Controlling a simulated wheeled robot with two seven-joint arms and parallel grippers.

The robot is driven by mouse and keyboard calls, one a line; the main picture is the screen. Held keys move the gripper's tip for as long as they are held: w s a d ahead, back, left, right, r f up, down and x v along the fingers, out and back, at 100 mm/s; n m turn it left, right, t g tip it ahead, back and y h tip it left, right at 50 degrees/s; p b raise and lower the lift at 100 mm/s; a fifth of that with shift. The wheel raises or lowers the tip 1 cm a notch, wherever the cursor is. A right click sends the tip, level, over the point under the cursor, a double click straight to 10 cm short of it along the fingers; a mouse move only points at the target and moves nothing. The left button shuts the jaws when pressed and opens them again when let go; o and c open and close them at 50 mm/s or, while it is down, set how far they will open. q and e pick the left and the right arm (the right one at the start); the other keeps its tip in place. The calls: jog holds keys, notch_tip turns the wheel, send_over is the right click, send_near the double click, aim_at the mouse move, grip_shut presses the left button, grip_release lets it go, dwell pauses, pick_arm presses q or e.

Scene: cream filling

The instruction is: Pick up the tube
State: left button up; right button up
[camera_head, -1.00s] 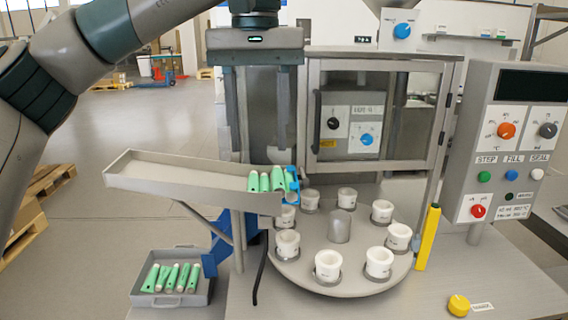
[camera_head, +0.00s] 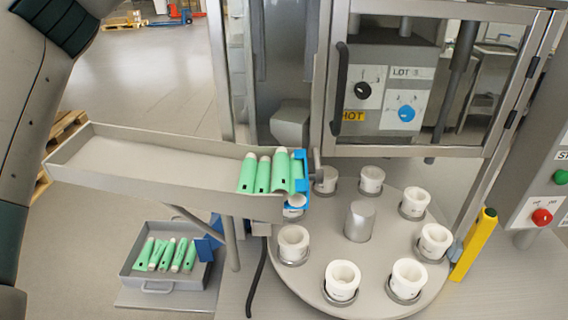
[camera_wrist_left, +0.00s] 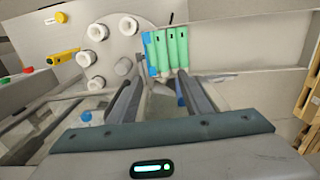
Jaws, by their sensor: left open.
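Several green tubes with pale ends (camera_head: 263,175) lie side by side at the right end of a tilted grey chute (camera_head: 150,160), against a blue stop (camera_head: 301,167). The green tubes (camera_wrist_left: 170,48) also show in the left wrist view, beyond and between my fingers. My left gripper (camera_wrist_left: 162,80) is open and empty, with its two fingers apart and pointing toward the tubes. My right gripper is in neither view.
A turntable (camera_head: 325,225) with several white cups stands right of the chute. More green tubes lie in a lower grey tray (camera_head: 150,284). A glass-doored cabinet (camera_head: 440,152) rises behind, and a yellow post (camera_head: 474,245) stands at right.

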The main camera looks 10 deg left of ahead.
pick_arm(q)
jog(key=shift+s, duration=0.25)
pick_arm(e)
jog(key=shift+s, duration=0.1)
